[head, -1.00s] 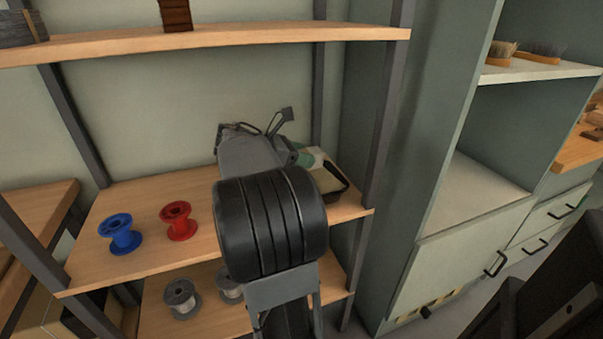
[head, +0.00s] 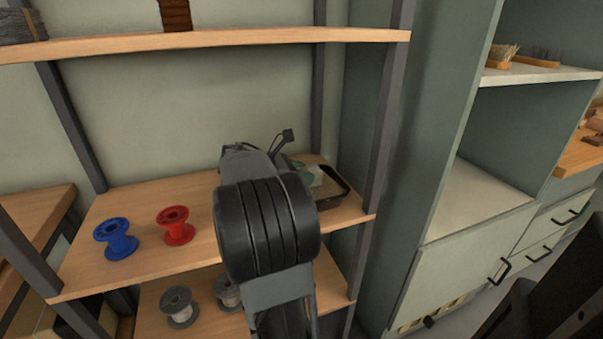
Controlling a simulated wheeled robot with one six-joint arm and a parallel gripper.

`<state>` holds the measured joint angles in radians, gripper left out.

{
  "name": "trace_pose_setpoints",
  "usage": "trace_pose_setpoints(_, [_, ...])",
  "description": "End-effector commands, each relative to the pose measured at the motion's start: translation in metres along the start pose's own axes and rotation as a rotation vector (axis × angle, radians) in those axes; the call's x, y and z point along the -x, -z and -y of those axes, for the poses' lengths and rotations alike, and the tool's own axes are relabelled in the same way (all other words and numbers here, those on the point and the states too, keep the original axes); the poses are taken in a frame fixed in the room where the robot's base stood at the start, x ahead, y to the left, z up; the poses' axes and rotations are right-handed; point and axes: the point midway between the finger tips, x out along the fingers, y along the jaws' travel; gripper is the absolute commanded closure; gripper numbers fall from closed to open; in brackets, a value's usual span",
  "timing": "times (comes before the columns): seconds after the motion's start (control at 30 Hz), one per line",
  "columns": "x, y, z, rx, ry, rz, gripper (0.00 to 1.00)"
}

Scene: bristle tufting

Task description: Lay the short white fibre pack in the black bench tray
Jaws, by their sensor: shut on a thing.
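My gripper (head: 262,157) is at the middle shelf, mostly hidden behind my black wrist joint. Its fingertips are not visible. A white and green thing (head: 317,174), which looks like the white fibre pack, shows just right of my gripper, over or in a dark-rimmed tray (head: 341,181). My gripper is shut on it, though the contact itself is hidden. I cannot tell whether the pack is raised clear of the tray. I cannot tell whether this tray is the black bench tray.
A blue spool (head: 117,240) and a red spool (head: 176,227) stand left on the middle shelf (head: 135,205). Grey spools (head: 180,306) stand below. The upper shelf (head: 210,42) overhangs my arm. A shelf post (head: 385,120) and a grey-green cabinet (head: 480,265) are to the right.

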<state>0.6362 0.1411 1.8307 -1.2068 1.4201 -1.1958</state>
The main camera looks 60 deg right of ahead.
Motion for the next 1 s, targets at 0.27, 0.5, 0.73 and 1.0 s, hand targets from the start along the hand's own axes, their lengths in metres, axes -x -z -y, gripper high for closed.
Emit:
trace_pose_setpoints(0.27, [-0.003, 0.006, 0.000, 0.001, 0.000, 0.000, 0.51])
trace_pose_setpoints(0.5, [-0.002, 0.006, 0.000, 0.001, 0.000, 0.000, 0.30])
trace_pose_setpoints(0.73, [-0.002, 0.005, 0.000, 0.000, 0.000, 0.000, 0.30])
trace_pose_setpoints(1.0, [0.028, -0.008, -0.001, 0.003, -0.005, 0.001, 0.30])
